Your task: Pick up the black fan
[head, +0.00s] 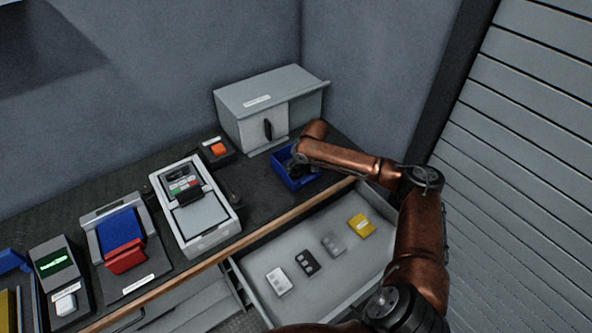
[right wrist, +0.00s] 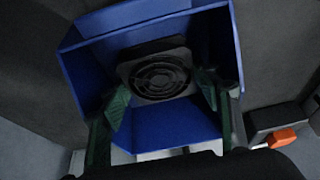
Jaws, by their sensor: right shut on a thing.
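The black fan (right wrist: 158,72), square with a round ringed grille, is inside a blue bin in the right wrist view. My right gripper (right wrist: 163,90) reaches down into the bin with its green fingers on either side of the fan, shut on it. In the head view the right gripper (head: 297,167) is over the blue bin (head: 291,182) and hides most of its inside; the fan cannot be made out clearly there. My left gripper is not in view.
A grey cabinet (head: 262,98) stands right behind the bin. An orange-buttoned box (head: 217,149) and a grey device (head: 194,205) are to the left. An open drawer (head: 310,287) with several small parts is in front. The wall is close at right.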

